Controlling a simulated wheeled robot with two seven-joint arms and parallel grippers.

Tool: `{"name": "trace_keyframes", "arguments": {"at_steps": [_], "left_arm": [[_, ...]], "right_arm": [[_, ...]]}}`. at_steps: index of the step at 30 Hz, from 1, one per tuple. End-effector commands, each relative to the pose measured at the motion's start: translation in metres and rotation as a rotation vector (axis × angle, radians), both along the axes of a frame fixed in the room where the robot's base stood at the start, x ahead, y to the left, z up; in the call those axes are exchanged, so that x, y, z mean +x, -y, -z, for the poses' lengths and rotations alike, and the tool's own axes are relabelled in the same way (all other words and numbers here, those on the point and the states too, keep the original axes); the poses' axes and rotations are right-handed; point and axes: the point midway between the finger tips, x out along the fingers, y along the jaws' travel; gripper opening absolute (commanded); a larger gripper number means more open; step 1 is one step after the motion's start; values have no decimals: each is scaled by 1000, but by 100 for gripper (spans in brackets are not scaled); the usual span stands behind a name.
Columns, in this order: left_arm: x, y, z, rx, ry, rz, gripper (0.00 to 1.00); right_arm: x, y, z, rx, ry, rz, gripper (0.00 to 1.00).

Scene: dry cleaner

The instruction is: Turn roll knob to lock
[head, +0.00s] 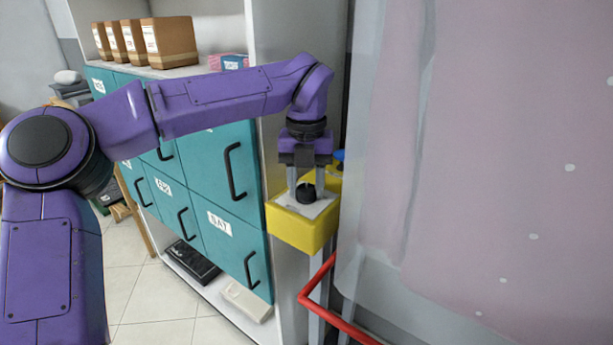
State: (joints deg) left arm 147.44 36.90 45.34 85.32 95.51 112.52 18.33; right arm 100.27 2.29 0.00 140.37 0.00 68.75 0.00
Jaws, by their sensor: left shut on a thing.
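The roll knob (306,193) is a small black knob on the pale top plate of a yellow box (303,231), right of the picture's middle. My left gripper (306,186) points down from above, its two fingers shut on the knob from both sides. The purple left arm reaches across from the left. Any lock marking on the plate is too small to read. My right gripper is not in view.
Teal lockers (215,225) with black handles stand left of the box. Cardboard boxes (150,42) sit on the shelf above. A red rail (338,318) runs below the box. A translucent pinkish curtain (500,170) hangs close on the right.

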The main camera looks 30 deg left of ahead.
Motion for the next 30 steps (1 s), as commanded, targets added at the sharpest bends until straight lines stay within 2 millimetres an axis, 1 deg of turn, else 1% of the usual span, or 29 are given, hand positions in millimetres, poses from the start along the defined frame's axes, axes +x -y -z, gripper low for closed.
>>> {"name": "trace_keyframes", "arguments": {"at_steps": [1, 14, 30], "left_arm": [[0, 0, -5, -1, -2, 41, 12], [0, 0, -7, -3, 0, 451, 12], [0, 0, -8, -3, 1, 960, 12]], "right_arm": [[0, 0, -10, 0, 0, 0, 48], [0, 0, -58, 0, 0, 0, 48], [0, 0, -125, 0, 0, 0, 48]]}}
